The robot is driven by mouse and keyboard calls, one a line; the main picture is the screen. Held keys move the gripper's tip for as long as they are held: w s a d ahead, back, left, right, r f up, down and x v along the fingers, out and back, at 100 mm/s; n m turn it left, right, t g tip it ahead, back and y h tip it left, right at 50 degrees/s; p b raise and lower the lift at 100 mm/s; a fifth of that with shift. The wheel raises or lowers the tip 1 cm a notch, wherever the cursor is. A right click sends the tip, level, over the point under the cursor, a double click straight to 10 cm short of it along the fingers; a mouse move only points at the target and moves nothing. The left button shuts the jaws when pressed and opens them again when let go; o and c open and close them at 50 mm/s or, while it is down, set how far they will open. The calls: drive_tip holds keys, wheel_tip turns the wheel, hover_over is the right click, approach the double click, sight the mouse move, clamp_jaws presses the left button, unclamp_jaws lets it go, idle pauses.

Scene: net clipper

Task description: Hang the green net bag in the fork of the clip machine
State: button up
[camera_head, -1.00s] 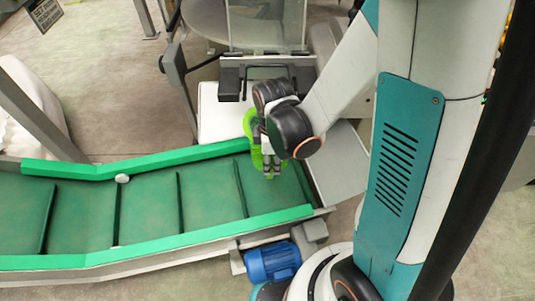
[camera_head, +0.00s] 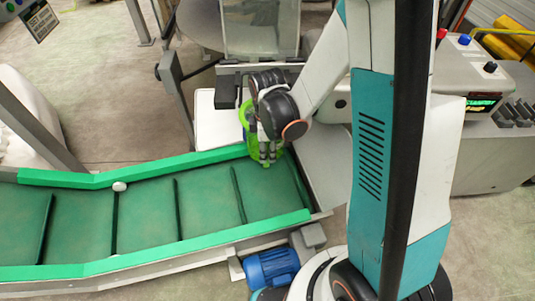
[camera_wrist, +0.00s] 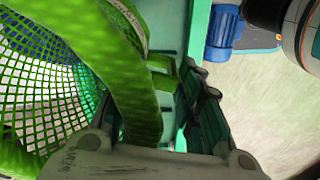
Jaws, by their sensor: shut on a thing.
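The green net bag (camera_head: 248,117) hangs at my gripper (camera_head: 268,157), over the right end of the conveyor in the head view. In the wrist view its open mesh (camera_wrist: 45,85) fills the left side, and a thick bright green band (camera_wrist: 125,70) runs down between the fingers. My gripper (camera_wrist: 165,135) is shut on this band. My wrist and forearm cover part of the bag in the head view. The likely clip machine (camera_head: 232,75), with dark grey bars and a clear panel, stands just behind my gripper. I cannot make out its fork.
A green conveyor belt (camera_head: 145,215) with raised cross slats and green side rails crosses the left and front. A blue motor (camera_head: 272,268) sits at its front edge. A control box (camera_head: 480,70) with knobs stands at right. Floor (camera_head: 100,115) is open behind the conveyor.

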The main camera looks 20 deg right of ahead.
drive_tip(key=shift+w+d, duration=0.65)
drive_tip(key=shift+w, duration=1.45)
drive_tip(key=shift+w+d, duration=0.7)
drive_tip(key=shift+w, duration=1.35)
drive_tip(key=shift+w+d, duration=0.65)
drive_tip(key=shift+w, duration=1.45)
drive_tip(key=shift+f+b, duration=0.25)
drive_tip(key=shift+b, duration=0.1)
drive_tip(key=o, duration=1.1)
drive_tip(key=shift+r, duration=0.1)
wheel_tip(320, 180, up, 12)
drive_tip(key=shift+s, duration=0.1)
wheel_tip(320, 180, up, 7)
drive_tip(key=p, duration=0.5)
drive_tip(key=shift+r, duration=0.2)
